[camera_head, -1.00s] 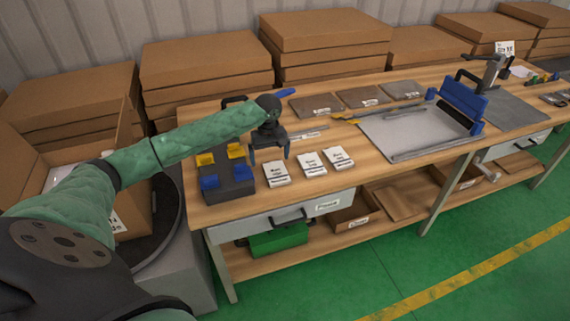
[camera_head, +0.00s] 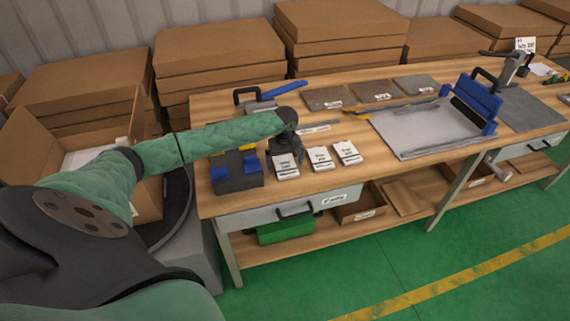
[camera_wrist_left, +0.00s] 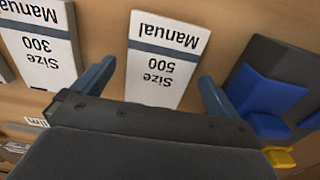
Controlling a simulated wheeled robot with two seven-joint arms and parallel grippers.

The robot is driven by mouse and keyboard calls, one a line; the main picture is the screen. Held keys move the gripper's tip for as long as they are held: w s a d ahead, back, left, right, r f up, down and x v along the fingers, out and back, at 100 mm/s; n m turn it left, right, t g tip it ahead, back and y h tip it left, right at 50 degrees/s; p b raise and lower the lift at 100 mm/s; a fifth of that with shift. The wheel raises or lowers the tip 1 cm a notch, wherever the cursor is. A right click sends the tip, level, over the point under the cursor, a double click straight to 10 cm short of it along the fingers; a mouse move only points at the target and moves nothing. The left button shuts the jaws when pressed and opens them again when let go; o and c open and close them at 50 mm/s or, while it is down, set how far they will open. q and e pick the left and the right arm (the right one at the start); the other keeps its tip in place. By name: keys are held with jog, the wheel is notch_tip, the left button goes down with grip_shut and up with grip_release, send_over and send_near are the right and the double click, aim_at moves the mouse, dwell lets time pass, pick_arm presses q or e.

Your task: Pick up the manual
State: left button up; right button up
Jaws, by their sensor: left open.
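Three white manuals lie in a row near the table's front edge. The leftmost is the Size 500 manual (camera_head: 287,171), which also shows in the left wrist view (camera_wrist_left: 163,65). The middle one (camera_head: 320,159) is the Size 300 manual (camera_wrist_left: 42,50) in the wrist view. The third manual (camera_head: 347,153) lies at the right; its label is too small to read. My left gripper (camera_wrist_left: 156,82) is open, pointing down over the Size 500 manual, with one finger on each side of it. In the head view the gripper (camera_head: 286,154) covers the manual's back part. My right gripper is out of view.
A dark fixture with blue blocks (camera_head: 237,179) stands just left of the manuals. A grey plate with a blue-handled device (camera_head: 430,128) is at the right. Flat grey sheets (camera_head: 372,91) lie at the back. Bare wood (camera_head: 375,171) shows right of the manuals.

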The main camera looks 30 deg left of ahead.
pick_arm(q)
jog(key=shift+w+f, duration=0.1)
jog(key=shift+f, duration=0.25)
jog(key=shift+c, duration=0.5)
jog(key=shift+r, duration=0.1)
jog(key=c, duration=1)
jog(key=shift+r, duration=0.1)
